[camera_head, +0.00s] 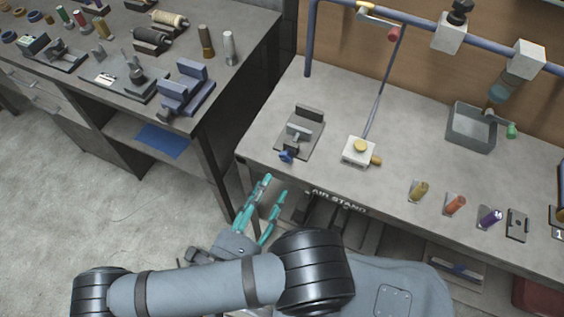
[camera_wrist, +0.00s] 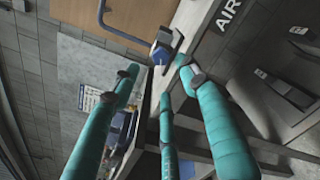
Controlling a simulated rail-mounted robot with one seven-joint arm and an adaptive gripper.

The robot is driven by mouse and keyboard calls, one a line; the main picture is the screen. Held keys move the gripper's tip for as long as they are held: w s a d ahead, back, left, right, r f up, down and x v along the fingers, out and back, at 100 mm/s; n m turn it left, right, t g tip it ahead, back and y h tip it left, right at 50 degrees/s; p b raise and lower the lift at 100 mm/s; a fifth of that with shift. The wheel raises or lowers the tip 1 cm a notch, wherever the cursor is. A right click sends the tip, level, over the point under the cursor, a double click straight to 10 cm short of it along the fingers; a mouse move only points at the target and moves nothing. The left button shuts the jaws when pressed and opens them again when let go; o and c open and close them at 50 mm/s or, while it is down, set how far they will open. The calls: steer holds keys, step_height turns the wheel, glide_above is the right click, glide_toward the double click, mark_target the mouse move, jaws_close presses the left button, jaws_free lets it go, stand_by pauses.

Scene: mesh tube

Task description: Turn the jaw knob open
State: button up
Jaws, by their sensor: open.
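A small vise (camera_head: 315,138) with a grey base plate and upright jaw blocks sits at the left front of the right-hand workbench. Its blue jaw knob (camera_head: 286,156) faces the bench's front edge. In the wrist view the blue jaw knob (camera_wrist: 160,55) shows just beyond the teal fingertips. My gripper (camera_head: 274,188) is open and empty, in front of the bench edge and a little below the knob in the picture. In the wrist view my gripper (camera_wrist: 157,72) has its fingers spread, apart from the knob as far as I can tell.
A white block with a yellow knob (camera_head: 359,151) stands right of the vise, with a thin hose rising from it. A grey bin (camera_head: 471,128) and several small fittings lie farther right. A blue pipe frame (camera_head: 310,40) rises behind. A second cluttered bench (camera_head: 255,35) stands left.

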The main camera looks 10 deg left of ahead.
mark_target(285, 159)
steer(key=x, duration=0.8)
steer(key=shift+w+d, duration=0.15)
steer(key=shift+w, duration=0.15)
steer(key=shift+c, duration=0.4)
jaws_close()
steer(key=shift+n, duration=0.8)
steer(key=shift+o, duration=0.4)
jaws_free()
